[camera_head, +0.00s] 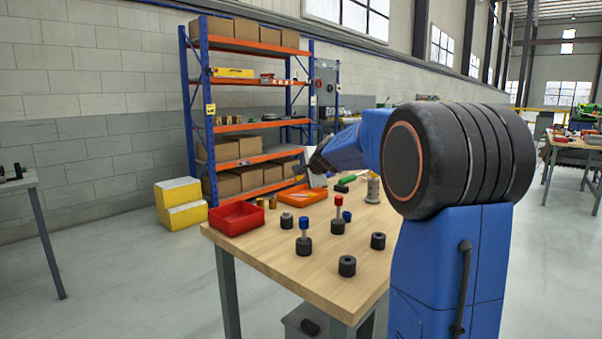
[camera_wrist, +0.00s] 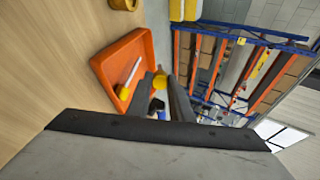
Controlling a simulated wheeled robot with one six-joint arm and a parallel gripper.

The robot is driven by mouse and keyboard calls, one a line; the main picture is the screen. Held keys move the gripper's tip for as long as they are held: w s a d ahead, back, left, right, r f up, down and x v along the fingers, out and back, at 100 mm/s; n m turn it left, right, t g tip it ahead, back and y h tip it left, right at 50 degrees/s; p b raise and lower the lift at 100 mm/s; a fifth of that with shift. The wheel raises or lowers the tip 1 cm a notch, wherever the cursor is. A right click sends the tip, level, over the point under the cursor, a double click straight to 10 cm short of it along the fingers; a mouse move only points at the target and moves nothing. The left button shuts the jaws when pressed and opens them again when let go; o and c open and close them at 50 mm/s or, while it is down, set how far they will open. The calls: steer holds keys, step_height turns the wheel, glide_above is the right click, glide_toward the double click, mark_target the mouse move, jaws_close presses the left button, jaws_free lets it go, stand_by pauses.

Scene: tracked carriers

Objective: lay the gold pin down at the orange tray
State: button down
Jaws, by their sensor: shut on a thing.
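My gripper (camera_wrist: 163,88) is shut on a gold pin; the gold end (camera_wrist: 160,82) shows between its fingertips, and the rest of it is mostly hidden in the wrist view. In the head view my gripper (camera_head: 316,168) is over the orange tray (camera_head: 291,200) at the table's far edge. In the wrist view the orange tray (camera_wrist: 104,64) lies beside and beyond the fingertips. A white stick with a yellow-gold end (camera_wrist: 123,93) lies inside it. I cannot tell how high the held pin is above the tray.
A red tray (camera_head: 236,217) and small gold cylinders (camera_head: 266,203) stand left of the orange tray. Several black holders, some with blue- or red-topped pins (camera_head: 305,236), stand on the nearer table (camera_head: 275,255). A grey metal cylinder (camera_head: 373,190) stands to the right. Shelving (camera_head: 260,128) stands behind.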

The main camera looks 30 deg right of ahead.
steer(key=shift+f, duration=2.1)
steer(key=c, duration=1.5)
jaws_free()
steer(key=shift+r, duration=0.1)
steer(key=v, duration=1.7)
steer(key=shift+s, duration=0.2)
